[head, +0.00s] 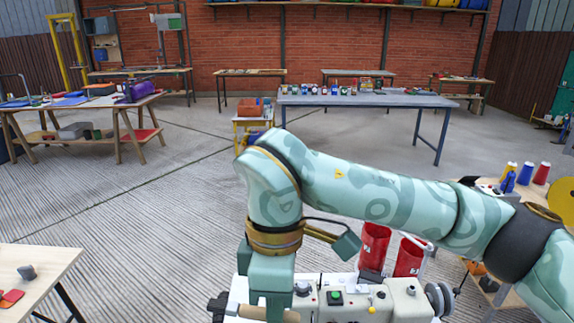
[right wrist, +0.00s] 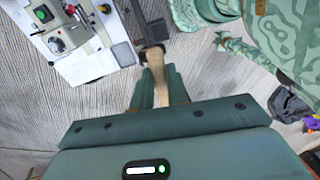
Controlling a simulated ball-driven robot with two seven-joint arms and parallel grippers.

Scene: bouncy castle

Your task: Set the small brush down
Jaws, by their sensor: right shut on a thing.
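The small brush has a pale wooden handle (right wrist: 157,72) and a dark end; in the head view its handle (head: 266,313) lies crosswise under my right gripper (head: 271,298). In the right wrist view my right gripper (right wrist: 155,88) is shut around the handle, and the dark end points away toward the top of the picture. In the head view the brush is in front of the left end of a pale machine (head: 388,303). I cannot tell whether the brush touches any surface. My left gripper is not in view.
The machine, with knobs and buttons, also shows in the right wrist view (right wrist: 88,48). Red containers (head: 374,245) stand behind it. A wooden table (head: 40,262) is at near left, a long grey table (head: 370,100) farther back. Open concrete floor lies between.

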